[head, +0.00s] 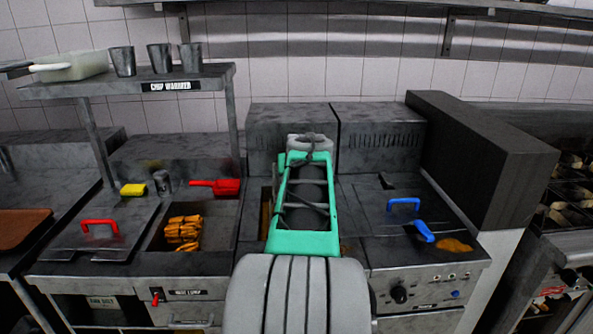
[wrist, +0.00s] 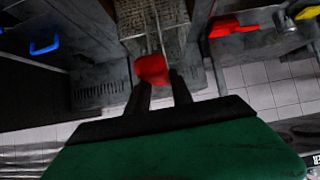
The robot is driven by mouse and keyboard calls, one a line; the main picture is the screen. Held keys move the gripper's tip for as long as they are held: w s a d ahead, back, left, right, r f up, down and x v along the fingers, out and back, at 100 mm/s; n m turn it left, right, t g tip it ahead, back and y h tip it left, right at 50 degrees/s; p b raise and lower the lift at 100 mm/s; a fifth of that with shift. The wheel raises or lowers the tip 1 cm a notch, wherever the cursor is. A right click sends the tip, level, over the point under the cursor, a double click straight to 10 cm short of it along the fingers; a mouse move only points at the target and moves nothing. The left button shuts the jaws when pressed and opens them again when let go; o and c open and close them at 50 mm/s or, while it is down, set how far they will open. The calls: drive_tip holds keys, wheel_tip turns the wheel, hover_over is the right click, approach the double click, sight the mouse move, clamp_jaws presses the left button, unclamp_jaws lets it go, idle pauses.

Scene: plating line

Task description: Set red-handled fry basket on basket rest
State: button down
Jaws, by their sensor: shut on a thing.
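The fry basket (wrist: 128,14) shows at the top of the wrist view as wire mesh, with a thin metal stem running to its red handle (wrist: 152,69). My gripper (wrist: 163,80) is shut on the red handle, which sits between its two dark fingers. The basket's far end is cut off by the frame. In the head view my green and grey arm hides the gripper and the basket. I cannot pick out the basket rest, or tell whether the basket touches anything below it.
Left of my arm are a bin of fries (head: 183,232), a red scoop (head: 216,187) and a red-handled lid (head: 100,228). Right of it are a blue-handled lid (head: 404,206) and another blue handle (head: 423,231). A shelf (head: 130,85) and a dark tall block (head: 480,150) stand higher.

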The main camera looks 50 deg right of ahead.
wheel_tip(320, 180, down, 7)
drive_tip(key=b, duration=0.4)
drive_tip(key=shift+f, duration=0.2)
drive_tip(key=shift+a+f+b, duration=0.15)
drive_tip(key=shift+a+b, duration=0.15)
drive_tip(key=shift+b, duration=0.2)
idle(0.4)
